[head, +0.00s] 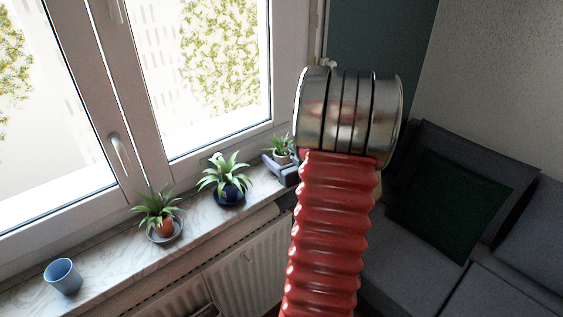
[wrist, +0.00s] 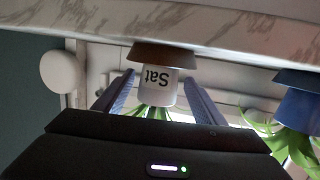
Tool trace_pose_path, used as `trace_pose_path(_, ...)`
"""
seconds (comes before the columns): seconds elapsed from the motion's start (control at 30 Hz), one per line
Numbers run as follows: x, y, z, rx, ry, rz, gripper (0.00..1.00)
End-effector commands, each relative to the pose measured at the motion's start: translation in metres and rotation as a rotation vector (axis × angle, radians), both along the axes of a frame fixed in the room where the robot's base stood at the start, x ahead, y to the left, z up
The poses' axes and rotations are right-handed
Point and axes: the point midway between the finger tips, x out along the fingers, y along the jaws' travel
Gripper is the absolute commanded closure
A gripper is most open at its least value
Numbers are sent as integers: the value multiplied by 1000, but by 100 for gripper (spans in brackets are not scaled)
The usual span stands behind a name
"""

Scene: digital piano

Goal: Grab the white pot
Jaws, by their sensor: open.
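The white pot (wrist: 158,80) with dark lettering and a green plant stands on a brown saucer (wrist: 165,56) on the windowsill; the wrist view shows it upside down. My gripper (wrist: 158,90) is open, with one finger on each side of the pot. A small gap seems to show at each side, though I cannot tell whether either finger touches. In the head view the white pot (head: 281,158) is at the far end of the sill, partly hidden by my gripper (head: 283,169). My red arm covers the area to its right.
A dark blue pot (head: 229,195) with a plant stands close by on the marble sill (head: 110,258). A terracotta pot (head: 164,227) and a blue cup (head: 63,276) stand farther left. The window is behind, a radiator (head: 245,265) below, a grey sofa (head: 480,220) at right.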

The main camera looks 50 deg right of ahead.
Motion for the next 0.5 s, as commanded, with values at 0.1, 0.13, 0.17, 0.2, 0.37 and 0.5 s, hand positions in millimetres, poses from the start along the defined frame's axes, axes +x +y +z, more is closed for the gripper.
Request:
trace_pose_path(0.1, 15, -8, -3, 1, 1, 1, 36)
trace_pose_path(0.13, 19, -10, -4, 0, 0, 1, 36)
trace_pose_path(0.17, 22, -11, -4, 0, 0, 1, 36)
trace_pose_path(0.2, 26, -13, -5, -1, 0, 1, 36)
trace_pose_path(0.37, 33, -17, -7, 0, 0, -1, 36)
trace_pose_path(0.5, 33, -18, -7, 0, 0, -2, 36)
